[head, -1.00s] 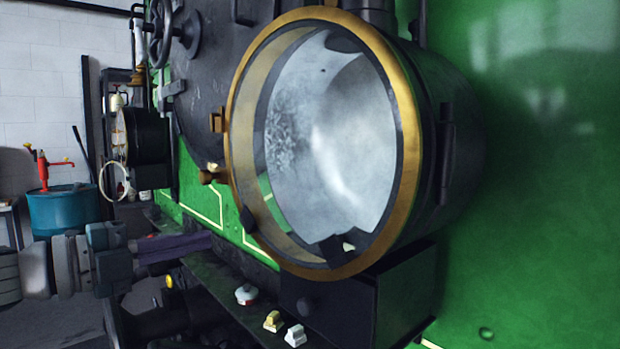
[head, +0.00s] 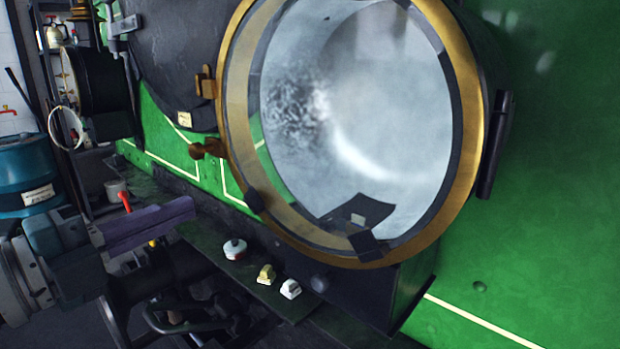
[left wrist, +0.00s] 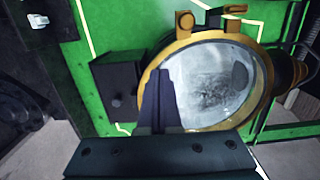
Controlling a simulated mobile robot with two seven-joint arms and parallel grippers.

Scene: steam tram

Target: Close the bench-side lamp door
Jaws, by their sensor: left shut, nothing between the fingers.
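The round lamp door with its brass rim (head: 468,150) and clear glass fills the middle of the head view. My right gripper is not in view.
A second lamp (head: 95,92) and a blue drum (head: 28,175) are farther back. Green panelling (head: 560,220) lies right.

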